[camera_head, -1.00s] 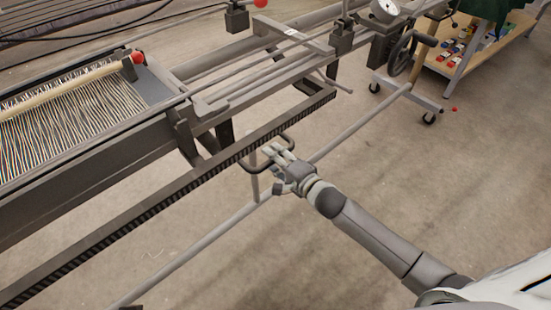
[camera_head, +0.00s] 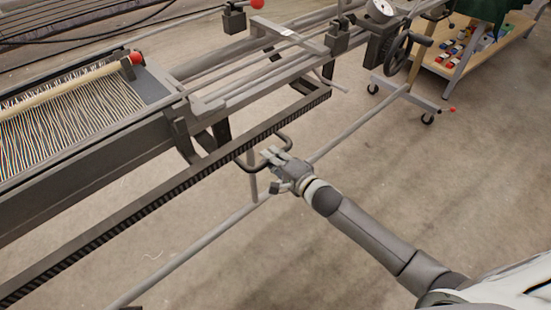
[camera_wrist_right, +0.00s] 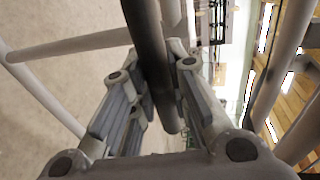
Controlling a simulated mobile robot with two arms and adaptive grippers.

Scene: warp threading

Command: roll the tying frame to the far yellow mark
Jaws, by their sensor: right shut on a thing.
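The tying frame (camera_head: 150,201) is a long dark carriage with a toothed rail, running diagonally across the head view. A dark looped handle (camera_head: 246,163) sticks out from its near side. My right gripper (camera_head: 271,158) is at this handle, its fingers on either side of the bar. In the right wrist view the gripper (camera_wrist_right: 163,100) is shut on the dark handle bar (camera_wrist_right: 147,40), which passes between the fingers. My left gripper is out of view. No yellow mark shows in either view.
Striped warp threads (camera_head: 75,115) lie in the frame at left, with a red-tipped rod over them. A handwheel (camera_head: 397,52) and a caster (camera_head: 427,118) are at the far right. A wooden shelf cart (camera_head: 480,55) stands beyond. Concrete floor at right is clear.

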